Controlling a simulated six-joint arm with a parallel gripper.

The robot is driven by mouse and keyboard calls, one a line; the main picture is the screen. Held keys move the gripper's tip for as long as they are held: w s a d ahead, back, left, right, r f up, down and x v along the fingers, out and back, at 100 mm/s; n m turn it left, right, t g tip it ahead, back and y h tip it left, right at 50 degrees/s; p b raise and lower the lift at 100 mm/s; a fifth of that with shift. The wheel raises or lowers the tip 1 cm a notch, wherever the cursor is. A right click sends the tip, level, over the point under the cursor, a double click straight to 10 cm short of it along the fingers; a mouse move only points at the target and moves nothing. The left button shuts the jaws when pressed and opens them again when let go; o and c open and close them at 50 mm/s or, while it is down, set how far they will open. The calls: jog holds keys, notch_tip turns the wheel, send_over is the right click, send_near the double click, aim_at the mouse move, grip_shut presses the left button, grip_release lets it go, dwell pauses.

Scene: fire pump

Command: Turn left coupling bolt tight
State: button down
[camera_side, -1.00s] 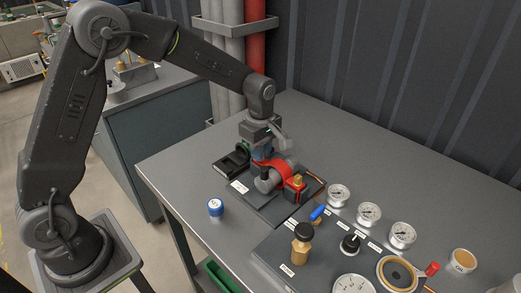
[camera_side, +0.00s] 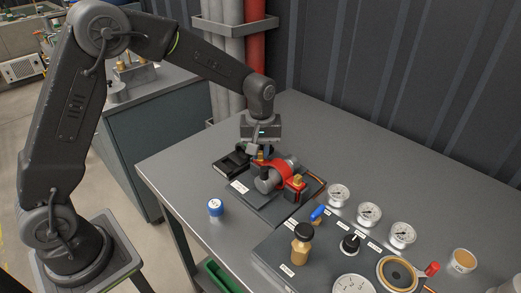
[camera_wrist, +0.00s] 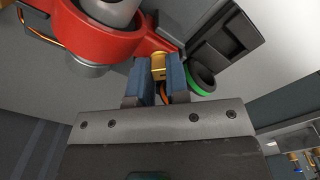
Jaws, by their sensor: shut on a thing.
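The red coupling (camera_side: 272,168) clamps around a grey pipe on the dark plate, with a brass bolt at each end. The right brass bolt (camera_side: 298,181) stands free in the side view. My gripper (camera_wrist: 160,76) points down at the left end of the coupling, with blue-padded fingers. It is shut on the left coupling bolt (camera_wrist: 159,64), whose brass head shows between the fingertips in the wrist view. In the side view the fingers mostly hide this bolt.
A black holder (camera_side: 232,164) lies left of the coupling; a green ring (camera_wrist: 205,84) shows beside the fingers. A blue-capped jar (camera_side: 215,207) stands at the front left. A panel with gauges (camera_side: 369,213) and valves fills the right. The back of the table is clear.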

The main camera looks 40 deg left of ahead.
aim_at(261, 152)
jog(key=m, duration=0.5)
jog(key=shift+m, duration=0.3)
jog(key=m, duration=1.4)
dwell(0.4)
jog(key=c, duration=1.1)
grip_release()
jog(key=shift+r, duration=4.05)
